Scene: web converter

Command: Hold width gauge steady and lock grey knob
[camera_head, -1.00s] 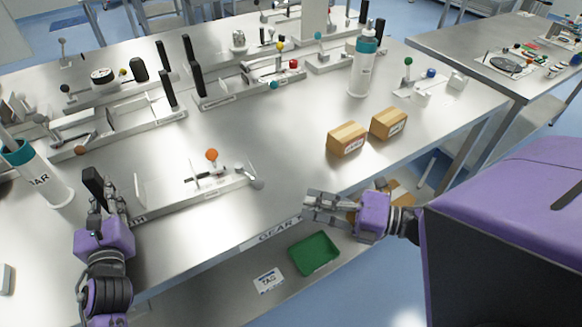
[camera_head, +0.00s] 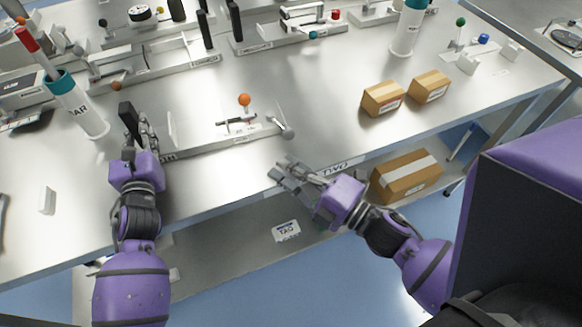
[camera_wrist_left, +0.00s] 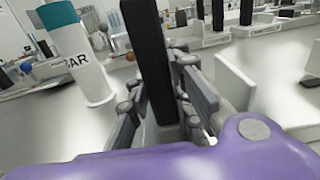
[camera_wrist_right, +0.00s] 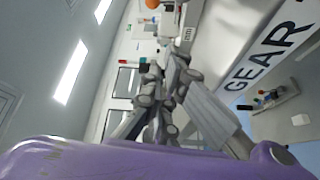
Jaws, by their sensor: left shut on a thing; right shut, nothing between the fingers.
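The width gauge is a low metal fixture (camera_head: 205,145) near the table's front edge, with a black upright handle (camera_head: 128,117), an orange ball (camera_head: 244,100) and a grey knob (camera_head: 288,131) on a short stem at its right end. My left gripper (camera_head: 143,130) is shut on the black handle; the left wrist view shows the handle (camera_wrist_left: 150,60) between its fingers. My right gripper (camera_head: 280,170) is shut and empty, just in front of and below the grey knob, apart from it. In the right wrist view its fingers (camera_wrist_right: 168,80) are together; the grey knob is not clear there.
A teal-topped white cylinder (camera_head: 80,108) stands left of the left gripper. Two small cardboard boxes (camera_head: 384,99) (camera_head: 430,86) sit to the right. More fixtures (camera_head: 150,62) line the back. The table's front edge, with a GEAR label (camera_wrist_right: 268,55), runs beside the right gripper.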

